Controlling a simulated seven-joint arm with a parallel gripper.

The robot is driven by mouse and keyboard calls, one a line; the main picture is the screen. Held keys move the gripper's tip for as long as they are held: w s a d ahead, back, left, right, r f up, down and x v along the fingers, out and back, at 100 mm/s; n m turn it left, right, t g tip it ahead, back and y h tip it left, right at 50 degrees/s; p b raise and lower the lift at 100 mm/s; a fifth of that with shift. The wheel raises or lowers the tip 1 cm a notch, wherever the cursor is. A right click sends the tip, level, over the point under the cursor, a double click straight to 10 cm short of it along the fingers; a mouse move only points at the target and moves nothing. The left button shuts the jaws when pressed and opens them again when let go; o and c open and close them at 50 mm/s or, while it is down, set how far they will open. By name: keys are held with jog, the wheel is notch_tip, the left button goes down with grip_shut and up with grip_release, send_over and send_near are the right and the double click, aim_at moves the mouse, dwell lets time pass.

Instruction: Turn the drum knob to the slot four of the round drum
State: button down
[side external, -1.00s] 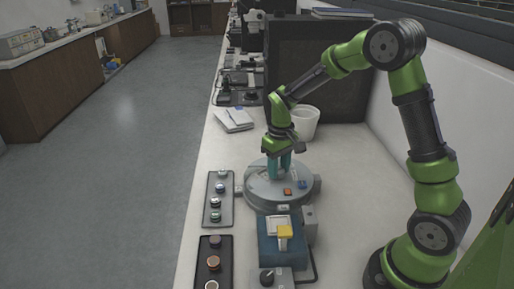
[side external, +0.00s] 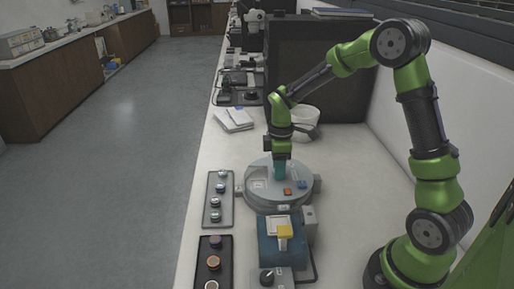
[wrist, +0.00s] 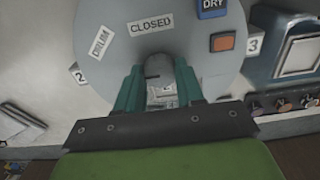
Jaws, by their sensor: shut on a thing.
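The round drum (side external: 262,201) is a wide grey disc-shaped unit on the bench, and its top fills much of the wrist view (wrist: 110,50). It carries "DRUM" (wrist: 99,38) and "CLOSED" (wrist: 151,24) labels. The drum knob (wrist: 158,66) is a grey piece near the middle of the top. My gripper (side external: 280,176) reaches down to it from above, its teal fingers shut on either side of the knob. The fingers hide part of the knob. A number 3 tag (wrist: 254,44) shows at the drum's edge; I cannot make out a slot four tag.
An orange button (side external: 288,191) and a blue "DRY" button (wrist: 212,8) sit on the drum top. A blue press unit with a yellow part (side external: 284,231) stands in front. A tray of round pieces (side external: 219,199) lies left; a white bin (side external: 303,122) stands behind.

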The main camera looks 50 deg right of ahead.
jog(key=n, duration=0.4)
jog(key=shift+r+n, duration=0.1)
jog(key=shift+n, duration=0.2)
jog(key=n, duration=0.4)
jog(key=shift+n, duration=0.3)
jog(key=n, duration=0.4)
jog(key=shift+n, duration=2.4)
jog(key=c, duration=0.7)
grip_release()
